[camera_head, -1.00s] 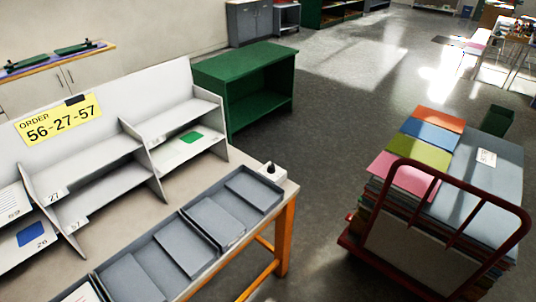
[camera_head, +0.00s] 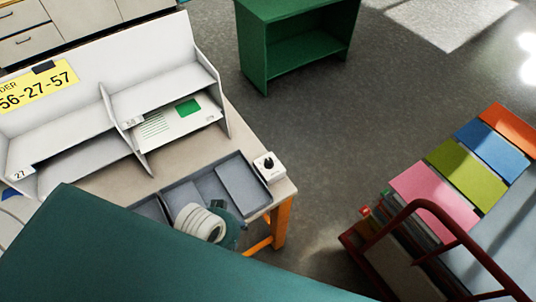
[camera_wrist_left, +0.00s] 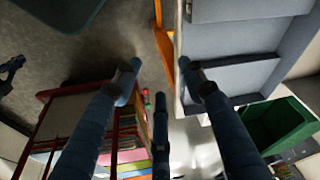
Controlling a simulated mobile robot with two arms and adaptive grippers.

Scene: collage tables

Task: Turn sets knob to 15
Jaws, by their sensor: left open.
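The knob (camera_head: 268,161) is a small black dial on a white box at the right corner of the worktable. Its number marks are too small to read. My left arm comes in from the bottom in the head view. My left gripper (camera_head: 230,226) is partly hidden behind its pale wrist, over the tray's front edge, below and left of the knob and apart from it. In the left wrist view its dark blue fingers (camera_wrist_left: 160,77) are spread with nothing between them. I cannot make out the knob in that view.
A grey compartment tray (camera_head: 245,184) lies left of the knob box. A white shelf unit (camera_head: 165,85) with an order label stands behind. A red-framed cart (camera_head: 408,222) with coloured sheets stands to the right. A green cabinet (camera_head: 290,45) is at the back. Floor lies clear between table and cart.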

